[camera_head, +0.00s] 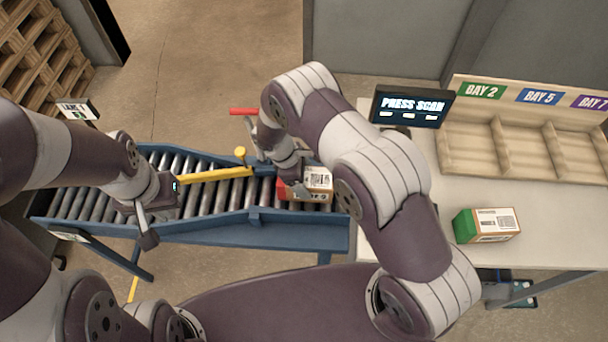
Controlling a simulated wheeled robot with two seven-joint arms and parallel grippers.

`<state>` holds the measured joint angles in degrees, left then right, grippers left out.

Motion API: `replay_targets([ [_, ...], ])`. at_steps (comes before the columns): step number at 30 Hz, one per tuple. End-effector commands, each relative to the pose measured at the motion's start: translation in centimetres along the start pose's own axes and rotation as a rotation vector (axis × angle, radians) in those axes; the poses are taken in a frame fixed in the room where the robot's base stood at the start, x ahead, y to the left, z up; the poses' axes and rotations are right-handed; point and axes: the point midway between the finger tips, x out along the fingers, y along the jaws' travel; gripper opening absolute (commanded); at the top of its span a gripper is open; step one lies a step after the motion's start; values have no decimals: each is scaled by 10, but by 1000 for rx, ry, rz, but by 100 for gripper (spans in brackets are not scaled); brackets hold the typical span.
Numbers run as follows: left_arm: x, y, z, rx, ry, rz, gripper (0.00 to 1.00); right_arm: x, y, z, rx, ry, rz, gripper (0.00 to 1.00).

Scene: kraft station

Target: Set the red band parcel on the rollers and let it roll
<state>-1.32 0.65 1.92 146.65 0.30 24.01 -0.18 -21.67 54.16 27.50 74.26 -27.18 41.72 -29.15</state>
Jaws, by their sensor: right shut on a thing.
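The red band parcel (319,181) is a small brown box with a red end and a white label. It is at the right end of the roller conveyor (100,203). My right gripper (291,188) is shut on its left part, coming from above. I cannot tell whether the parcel rests on the rollers or hangs just over them. My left gripper (148,232) is over the near side of the conveyor, left of the parcel and apart from it. Its fingers point down and toward the near rail; their gap is not clear.
A yellow bar (215,174) lies across the rollers left of the parcel. A red bar (243,112) sticks out behind my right arm. At right, a white table (400,150) holds a green-ended parcel (486,225), a screen reading "PRESS SCAN" (411,106) and wooden bays (480,152).

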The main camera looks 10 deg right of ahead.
Motion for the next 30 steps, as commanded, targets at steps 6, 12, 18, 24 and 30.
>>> replay_targets([
  [6, 2, 0, 0, 0, 0, 0, 0, 3, 0, -1, 1, 1, 1, 37],
  [12, 2, 0, 0, 0, 0, 0, 0, 3, 0, -1, 1, 1, 1, 100],
  [18, 3, 0, 0, 0, 0, 0, 0, 2, 0, -1, 0, 0, 0, 100],
  [24, 15, 0, 2, 0, 0, 0, 0, -22, 1, -4, 1, 3, 4, 100],
  [30, 33, 0, 4, 0, 0, 0, 0, -73, 2, -4, 0, 5, 4, 100],
])
